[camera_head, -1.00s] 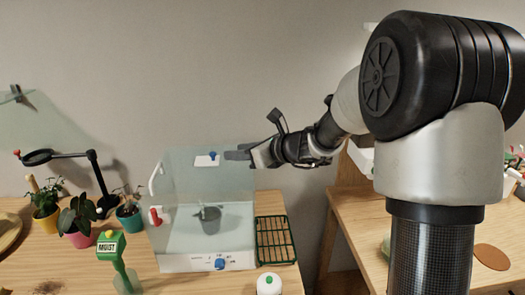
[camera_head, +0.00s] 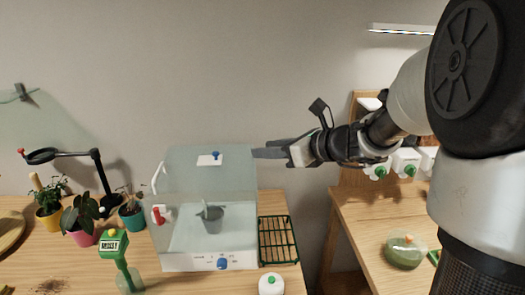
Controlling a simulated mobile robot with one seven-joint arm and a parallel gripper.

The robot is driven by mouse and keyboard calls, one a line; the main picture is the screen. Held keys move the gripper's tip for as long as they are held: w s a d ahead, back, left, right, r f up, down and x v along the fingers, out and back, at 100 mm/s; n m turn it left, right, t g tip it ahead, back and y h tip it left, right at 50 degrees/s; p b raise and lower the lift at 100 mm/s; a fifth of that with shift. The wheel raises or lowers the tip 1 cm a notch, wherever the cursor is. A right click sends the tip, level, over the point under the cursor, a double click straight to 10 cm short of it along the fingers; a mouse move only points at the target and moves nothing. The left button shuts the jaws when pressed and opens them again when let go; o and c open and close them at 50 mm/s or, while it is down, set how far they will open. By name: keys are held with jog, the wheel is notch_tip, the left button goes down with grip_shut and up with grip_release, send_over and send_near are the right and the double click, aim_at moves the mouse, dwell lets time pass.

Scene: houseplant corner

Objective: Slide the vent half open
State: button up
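The vent is a small white plate with a blue knob (camera_head: 215,155) on top of the clear box (camera_head: 175,235). A small grey pot (camera_head: 212,215) is inside the box. The box has a white handle at its left, a red knob on its left side and a blue dial on its front base. My gripper (camera_head: 258,153) is at the box's upper right, pointing left, to the right of the vent and apart from its knob. Its fingers are seen edge-on, so their gap cannot be made out. How far the vent stands open is too small to tell.
A green rack (camera_head: 278,241) lies right of the box, with a white green-topped jar (camera_head: 271,284) in front. A green moisture meter (camera_head: 116,255) stands front left. Potted plants (camera_head: 82,220) and a magnifier lamp (camera_head: 97,180) are at the left. A second table (camera_head: 350,225) is at the right.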

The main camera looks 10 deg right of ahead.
jog(key=f+b, duration=0.1)
jog(key=b, duration=0.8)
send_near(216, 153)
jog(key=x, duration=0.7)
jog(key=shift+w+a+f, duration=0.1)
jog(key=shift+w+a, duration=0.05)
jog(key=shift+w, duration=0.1)
grip_shut()
